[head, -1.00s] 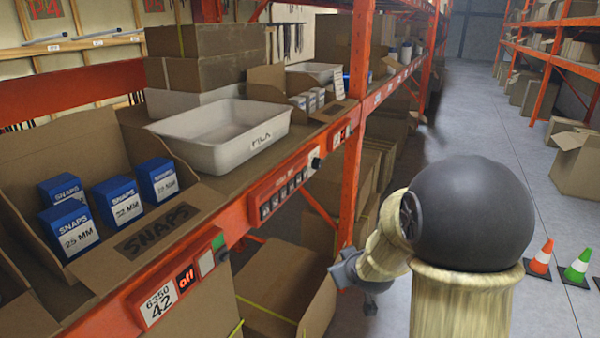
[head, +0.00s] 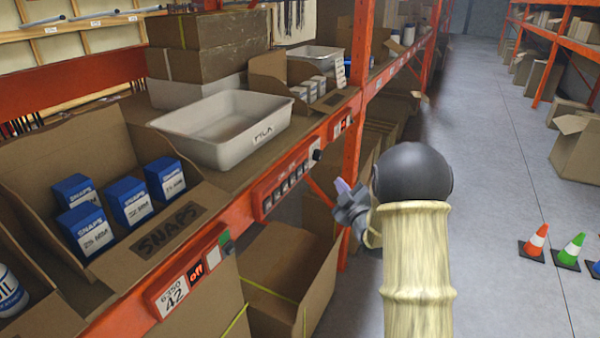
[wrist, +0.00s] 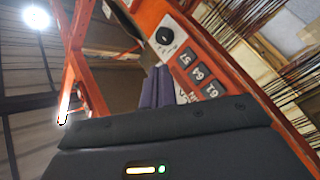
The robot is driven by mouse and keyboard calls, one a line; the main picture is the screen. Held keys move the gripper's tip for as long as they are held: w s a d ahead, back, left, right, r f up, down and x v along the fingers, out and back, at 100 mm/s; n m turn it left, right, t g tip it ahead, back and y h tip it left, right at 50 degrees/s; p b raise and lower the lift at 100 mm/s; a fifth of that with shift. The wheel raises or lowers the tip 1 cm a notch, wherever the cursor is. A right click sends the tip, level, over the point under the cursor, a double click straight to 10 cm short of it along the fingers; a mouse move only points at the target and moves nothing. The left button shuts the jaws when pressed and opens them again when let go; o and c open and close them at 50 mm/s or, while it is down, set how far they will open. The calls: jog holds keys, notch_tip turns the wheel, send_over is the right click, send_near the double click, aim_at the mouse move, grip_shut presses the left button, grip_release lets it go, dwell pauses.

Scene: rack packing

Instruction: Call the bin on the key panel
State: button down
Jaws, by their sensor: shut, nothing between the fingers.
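The key panel (head: 283,187) is a red box on the orange shelf edge with a row of dark keys. The wrist view shows its numbered keys (wrist: 197,74), partly cut off by my gripper, and a black round knob (wrist: 165,36) on a pale plate beyond them. My gripper (head: 342,187) is shut and empty, to the right of the panel over the aisle side and apart from it in the head view. Its purple-grey fingers (wrist: 155,88) show beside the keys in the wrist view; whether they touch is unclear. A white bin (head: 225,130) sits on the shelf above.
A label reading 42 (head: 174,295) and a red "off" display (head: 197,271) are on the near shelf edge. A cardboard box (head: 150,255) holds blue SNAPS boxes. An orange upright (head: 352,150) stands behind my gripper. An open carton (head: 290,280) is below. The aisle floor at right is clear beyond the cones.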

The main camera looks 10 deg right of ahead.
aim_at(302, 170)
jog(key=shift+a, duration=0.1)
jog(key=shift+w+a+p, duration=0.25)
jog(key=shift+w+a, duration=0.6)
jog(key=shift+a, duration=0.4)
jog(key=shift+w+a+p, duration=0.2)
jog(key=shift+w+a, duration=0.6)
jog(key=shift+a, duration=0.45)
jog(key=shift+w+a+p, duration=0.25)
jog(key=shift+w+a, duration=0.6)
jog(key=shift+a, duration=0.4)
jog(key=shift+w+a+f+b, duration=0.1)
jog(key=shift+a+b, duration=0.05)
jog(key=shift+b, duration=0.2)
jog(key=shift+w+a, duration=0.1)
jog(key=shift+a, duration=0.1)
jog(key=shift+w+a+b, duration=0.25)
jog(key=shift+a+b, duration=0.1)
jog(key=shift+b, duration=0.15)
jog(key=shift+d, duration=0.1)
jog(key=shift+s+d+b, duration=0.5)
jog(key=shift+d+b, duration=0.05)
jog(key=shift+d, duration=0.05)
